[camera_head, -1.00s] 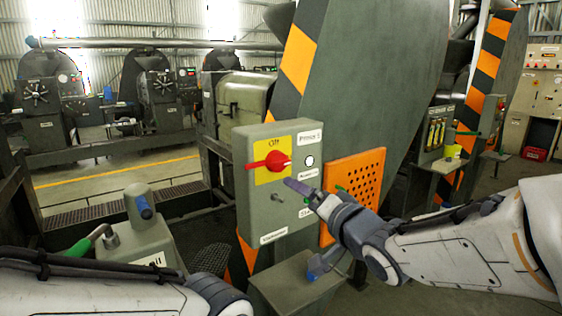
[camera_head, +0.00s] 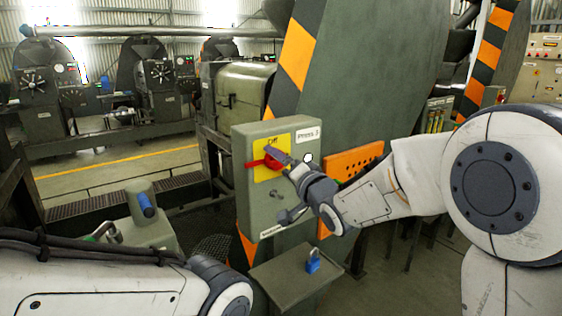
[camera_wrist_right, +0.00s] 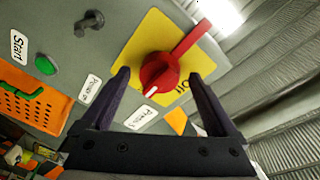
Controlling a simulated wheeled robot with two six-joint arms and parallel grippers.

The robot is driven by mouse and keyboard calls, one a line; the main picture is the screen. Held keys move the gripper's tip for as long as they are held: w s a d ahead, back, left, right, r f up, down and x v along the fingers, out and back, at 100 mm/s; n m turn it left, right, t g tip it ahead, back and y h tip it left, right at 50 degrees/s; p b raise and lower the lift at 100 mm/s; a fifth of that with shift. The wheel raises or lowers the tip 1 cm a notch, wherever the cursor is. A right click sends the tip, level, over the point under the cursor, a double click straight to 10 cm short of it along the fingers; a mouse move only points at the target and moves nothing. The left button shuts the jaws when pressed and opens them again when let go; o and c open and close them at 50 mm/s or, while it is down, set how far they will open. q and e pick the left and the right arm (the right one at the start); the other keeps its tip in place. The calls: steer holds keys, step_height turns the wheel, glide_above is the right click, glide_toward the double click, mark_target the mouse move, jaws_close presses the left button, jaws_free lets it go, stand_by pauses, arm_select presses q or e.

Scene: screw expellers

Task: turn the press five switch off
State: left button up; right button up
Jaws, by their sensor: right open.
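The red rotary switch (camera_head: 259,163) sits on a yellow plate (camera_head: 263,174) marked "Off" on a grey-green control box (camera_head: 250,207). A "Press" label (camera_head: 308,135) is beside it; its number is hard to read. In the head view the switch's red handle points left, and my right gripper (camera_head: 279,160) partly covers the knob. In the right wrist view the red knob (camera_wrist_right: 158,72) shows between the two open fingers of my right gripper (camera_wrist_right: 159,77), and its handle extends to the upper right. Contact cannot be told. My left gripper is out of view; only its arm shows.
A small grey shelf (camera_head: 290,277) with a blue padlock (camera_head: 312,261) on it is below the box. A green button (camera_wrist_right: 46,65) and a dark knob (camera_wrist_right: 90,22) are on the same panel. An orange perforated guard (camera_head: 352,162) stands behind to the right.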

steer(key=c, duration=1.4)
steer(key=shift+o, duration=0.2)
steer(key=shift+f+n+b, duration=0.2)
steer(key=shift+n+b, duration=0.2)
steer(key=shift+b, duration=0.4)
steer(key=n+b, duration=0.2)
steer(key=b, duration=0.1)
steer(key=n+b, duration=0.3)
steer(key=n+y+b, duration=0.1)
steer(key=n+b, duration=0.1)
steer(key=b, duration=0.1)
steer(key=shift+d+f+n+t, duration=0.1)
steer(key=shift+f+n+t, duration=0.15)
steer(key=shift+n+t, duration=0.15)
steer(key=n+y+b, duration=0.1)
steer(key=n+b, duration=0.2)
steer(key=n, duration=0.2)
steer(key=shift+w, duration=0.1)
steer(key=n+b, duration=0.1)
steer(key=n, duration=0.2)
steer(key=shift+d+y+b, duration=0.1)
steer(key=shift+y+b, duration=0.2)
steer(key=shift+r+n+g+y+b, duration=0.15)
steer(key=shift+n+g+y+b, duration=0.25)
steer(key=shift+n, duration=1.2)
